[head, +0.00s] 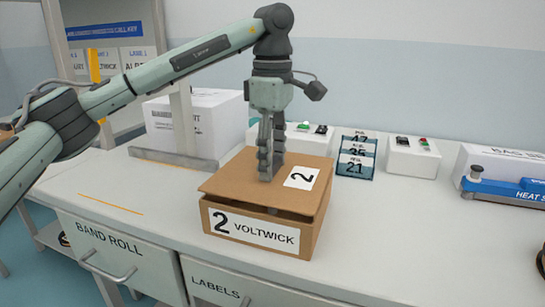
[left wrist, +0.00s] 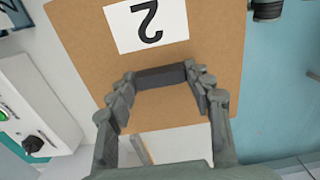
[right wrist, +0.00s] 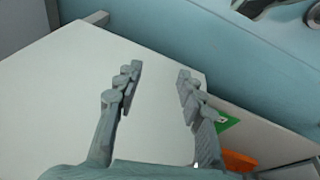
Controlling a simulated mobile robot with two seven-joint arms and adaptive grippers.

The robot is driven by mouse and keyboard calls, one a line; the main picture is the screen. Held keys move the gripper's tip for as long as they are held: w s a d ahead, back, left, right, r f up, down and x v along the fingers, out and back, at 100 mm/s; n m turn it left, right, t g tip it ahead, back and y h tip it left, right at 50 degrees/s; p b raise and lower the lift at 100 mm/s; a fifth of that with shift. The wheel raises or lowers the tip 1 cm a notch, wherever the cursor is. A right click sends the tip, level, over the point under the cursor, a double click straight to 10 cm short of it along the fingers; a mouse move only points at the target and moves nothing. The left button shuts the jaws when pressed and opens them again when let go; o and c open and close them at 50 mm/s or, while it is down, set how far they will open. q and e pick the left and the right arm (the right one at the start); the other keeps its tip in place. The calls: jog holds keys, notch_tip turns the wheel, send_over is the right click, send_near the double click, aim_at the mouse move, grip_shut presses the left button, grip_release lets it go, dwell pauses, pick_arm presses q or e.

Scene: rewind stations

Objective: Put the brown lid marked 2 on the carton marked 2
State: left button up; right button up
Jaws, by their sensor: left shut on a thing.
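The brown lid marked 2 (head: 235,182) is over the carton marked 2 (head: 310,238), which stands on the white bench and reads VOLTWICK. A dark gap shows between the lid's front edge and the carton's rim, and the lid looks slightly askew. My left gripper (head: 266,172) points down at the lid's middle. In the left wrist view, the left gripper (left wrist: 162,76) is shut on the lid (left wrist: 85,55) at a dark grip piece between its fingertips. The carton's inside is mostly hidden. My right gripper (right wrist: 158,75) is open and empty in the right wrist view.
Behind the carton stand a white box (head: 215,115), number cards (head: 356,160) and a white control box (head: 413,158). A blue-and-white heat sealer (head: 500,188) is at the right. The bench (head: 400,235) is clear right of the carton.

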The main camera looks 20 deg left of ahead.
pick_arm(q)
jog(key=shift+f+b, duration=0.45)
jog(key=shift+f, duration=0.45)
jog(key=o, duration=1.2)
jog(key=shift+r, duration=0.15)
notch_tip(320, 180, up, 12)
jog(key=shift+f, duration=0.2)
